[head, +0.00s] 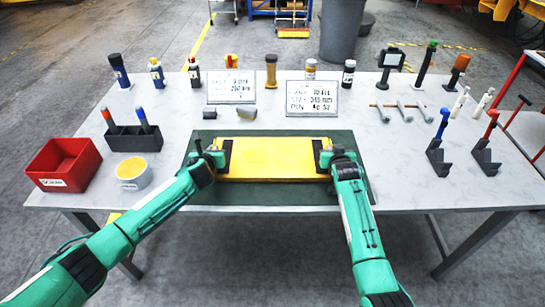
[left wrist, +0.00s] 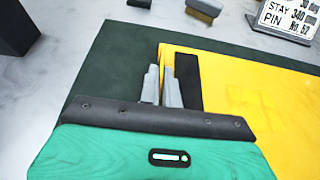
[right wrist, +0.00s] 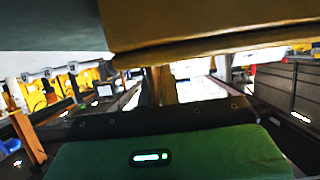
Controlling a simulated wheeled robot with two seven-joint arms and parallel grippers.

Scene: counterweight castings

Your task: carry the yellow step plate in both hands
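The yellow step plate (head: 272,160) lies level over the dark green mat (head: 290,196), with a black strip at each end. My left gripper (head: 215,149) is at its left end. In the left wrist view, the two grey fingers (left wrist: 161,85) are close together on either side of the plate's left edge, beside the black strip. My right gripper (head: 328,151) is at the plate's right end. In the right wrist view, a dim yellow-brown surface (right wrist: 200,28), apparently the plate, fills the top; the fingers (right wrist: 162,85) are dark and their grip is unclear.
A red bin (head: 66,163), a yellow-topped pot (head: 133,172) and a dark holder (head: 133,138) stand on the left. Two sign cards (head: 312,97) and several bottles stand behind the mat. Blue and red tools on stands (head: 487,150) are at the right. Bare table lies between.

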